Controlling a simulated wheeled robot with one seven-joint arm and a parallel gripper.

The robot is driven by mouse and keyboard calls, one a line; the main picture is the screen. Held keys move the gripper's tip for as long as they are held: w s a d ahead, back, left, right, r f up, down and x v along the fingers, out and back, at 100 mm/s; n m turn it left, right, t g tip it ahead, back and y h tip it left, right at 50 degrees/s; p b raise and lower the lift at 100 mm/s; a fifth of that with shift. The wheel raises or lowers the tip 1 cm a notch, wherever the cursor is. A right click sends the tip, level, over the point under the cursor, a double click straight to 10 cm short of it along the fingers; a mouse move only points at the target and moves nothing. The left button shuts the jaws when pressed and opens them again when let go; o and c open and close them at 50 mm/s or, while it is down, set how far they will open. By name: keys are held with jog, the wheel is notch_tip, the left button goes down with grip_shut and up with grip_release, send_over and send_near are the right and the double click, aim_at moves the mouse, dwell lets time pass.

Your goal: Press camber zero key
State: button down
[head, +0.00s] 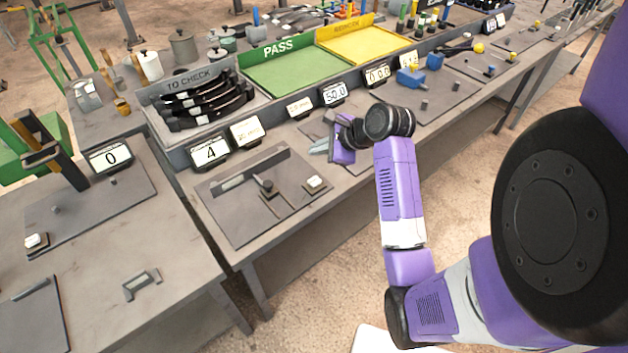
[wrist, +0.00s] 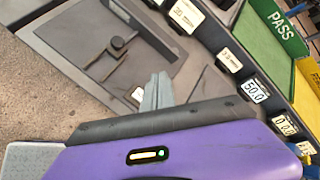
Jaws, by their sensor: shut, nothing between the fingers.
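A small pale square key (head: 315,182) sits at the right of a dark grey gauge plate (head: 235,222) on the middle bench. It also shows in the wrist view (wrist: 137,94), just left of my fingertips. A second pale key (head: 35,241) sits on the left bench's plate. No key label is readable, so I cannot tell which is the camber zero key. My gripper (head: 320,147) is shut and empty, above the bench just beyond the middle key. Its grey fingers (wrist: 157,90) point away from the wrist camera, close beside the key; contact cannot be told.
A display reading 4 (head: 210,151) stands behind the middle plate, and one reading 0 (head: 111,157) on the left bench. A TO CHECK tray (head: 160,95) holds several dark leaf springs. Green PASS (head: 290,75) and yellow REWORK (head: 365,45) trays stand behind.

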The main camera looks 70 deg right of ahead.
jog(key=shift+f, duration=0.1)
jog(key=b, duration=1)
send_over(317, 182)
notch_tip(317, 182, down, 7)
jog(key=shift+r, duration=0.2)
jog(key=shift+f, duration=1)
jog(key=shift+f+p, duration=0.65)
jog(key=shift+f, duration=0.3)
dwell(1.4)
jog(key=shift+r, duration=0.15)
jog(key=shift+r+p, duration=0.8)
jog(key=shift+p, duration=0.6)
notch_tip(317, 182, up, 5)
jog(key=p, duration=0.6)
dwell(0.6)
